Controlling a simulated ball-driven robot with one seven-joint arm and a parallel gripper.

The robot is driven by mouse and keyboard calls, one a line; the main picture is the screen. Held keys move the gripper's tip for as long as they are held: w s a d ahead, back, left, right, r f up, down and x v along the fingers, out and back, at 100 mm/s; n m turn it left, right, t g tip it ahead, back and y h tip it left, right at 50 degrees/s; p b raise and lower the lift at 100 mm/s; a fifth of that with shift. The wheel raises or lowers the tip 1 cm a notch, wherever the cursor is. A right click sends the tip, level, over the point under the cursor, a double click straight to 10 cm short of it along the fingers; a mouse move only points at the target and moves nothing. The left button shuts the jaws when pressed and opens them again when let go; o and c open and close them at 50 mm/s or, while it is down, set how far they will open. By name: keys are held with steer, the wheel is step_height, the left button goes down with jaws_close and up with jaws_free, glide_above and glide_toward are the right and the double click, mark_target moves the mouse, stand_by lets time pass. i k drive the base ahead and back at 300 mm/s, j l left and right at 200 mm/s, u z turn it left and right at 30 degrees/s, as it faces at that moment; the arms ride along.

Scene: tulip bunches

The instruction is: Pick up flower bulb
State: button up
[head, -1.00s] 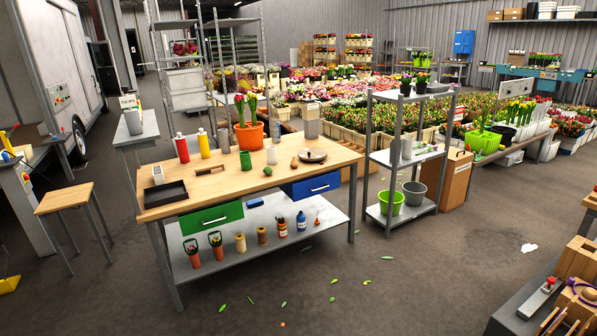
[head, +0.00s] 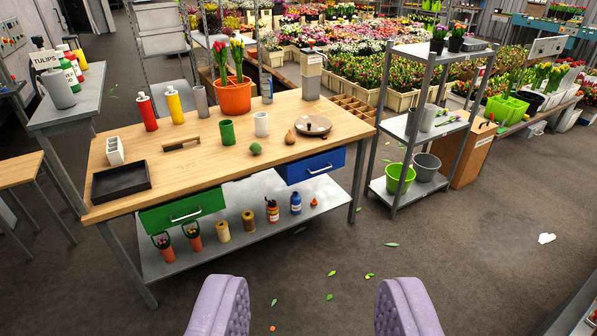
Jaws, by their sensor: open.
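A small brown bulb-shaped object (head: 290,137), apparently the flower bulb, sits on the wooden top of the workbench (head: 185,150), just left of a round dish (head: 313,125). A round green object (head: 255,149) lies to its left, nearer the bench's front edge. My gripper (head: 313,292) shows as two lilac, ribbed fingers at the bottom of the view. The gripper is empty and well short of the bench.
The bench also holds a green cup (head: 227,132), a white cup (head: 261,124), an orange tulip pot (head: 235,97) and a black tray (head: 121,181). Green (head: 183,211) and blue (head: 310,166) drawers hang below. A metal shelf rack (head: 418,130) stands right. The floor in front is mostly clear.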

mark_target(290, 139)
steer(key=i, duration=1.35)
steer(key=i+l+u, duration=0.1)
steer(key=i, duration=1.3)
steer(key=i+l+u, duration=0.15)
steer(key=i+u, duration=0.15)
steer(key=i, duration=0.25)
steer(key=i+l+u, duration=0.25)
steer(key=i, duration=0.25)
steer(key=i+l+u, duration=0.3)
steer(key=i, duration=0.2)
